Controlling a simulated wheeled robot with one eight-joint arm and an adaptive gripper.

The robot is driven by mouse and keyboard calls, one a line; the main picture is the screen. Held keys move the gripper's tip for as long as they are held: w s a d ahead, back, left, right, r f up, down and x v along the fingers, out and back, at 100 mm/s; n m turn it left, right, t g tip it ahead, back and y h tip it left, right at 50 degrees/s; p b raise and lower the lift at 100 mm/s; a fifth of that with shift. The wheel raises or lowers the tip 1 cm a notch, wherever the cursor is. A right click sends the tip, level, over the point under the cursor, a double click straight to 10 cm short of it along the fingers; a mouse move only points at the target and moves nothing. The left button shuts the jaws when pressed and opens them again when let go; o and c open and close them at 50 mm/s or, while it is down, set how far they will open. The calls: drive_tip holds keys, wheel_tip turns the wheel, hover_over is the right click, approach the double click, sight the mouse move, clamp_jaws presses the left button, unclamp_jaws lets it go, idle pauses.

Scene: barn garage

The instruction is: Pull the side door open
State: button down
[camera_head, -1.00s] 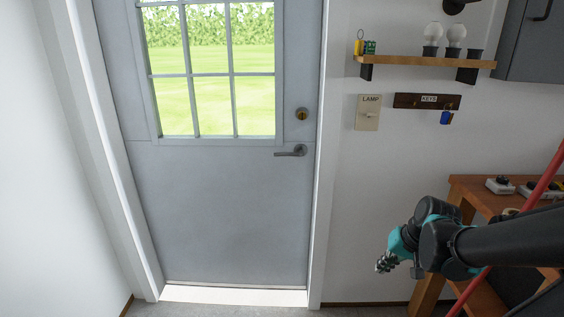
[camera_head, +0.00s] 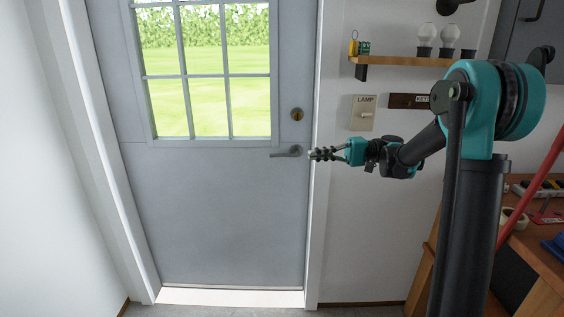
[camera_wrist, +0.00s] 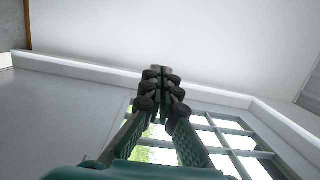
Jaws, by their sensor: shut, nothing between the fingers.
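The side door (camera_head: 210,215) is grey with a paned window in its upper half, and it stands shut in its white frame. Its dark lever handle (camera_head: 288,152) is level, on the door's right side below a round lock (camera_head: 297,114). My gripper (camera_head: 312,154) is just right of the handle in the head view, its fingers pointing left; I cannot tell whether it touches the lever. In the wrist view my gripper (camera_wrist: 160,72) has its fingers together with nothing between them. The handle is not visible in the wrist view, where the door's window (camera_wrist: 215,140) shows below.
A lamp switch (camera_head: 364,113) and a key rack (camera_head: 404,101) are on the wall right of the door. A wooden shelf (camera_head: 395,61) with bulbs is above them. A workbench (camera_head: 530,235) stands at the lower right. The floor before the door looks clear.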

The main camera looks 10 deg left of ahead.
drive_tip(key=s+d+x, duration=0.1)
drive_tip(key=s+x, duration=0.1)
drive_tip(key=x, duration=1)
drive_tip(key=shift+s+a, duration=0.25)
drive_tip(key=shift+s, duration=0.25)
idle(1.1)
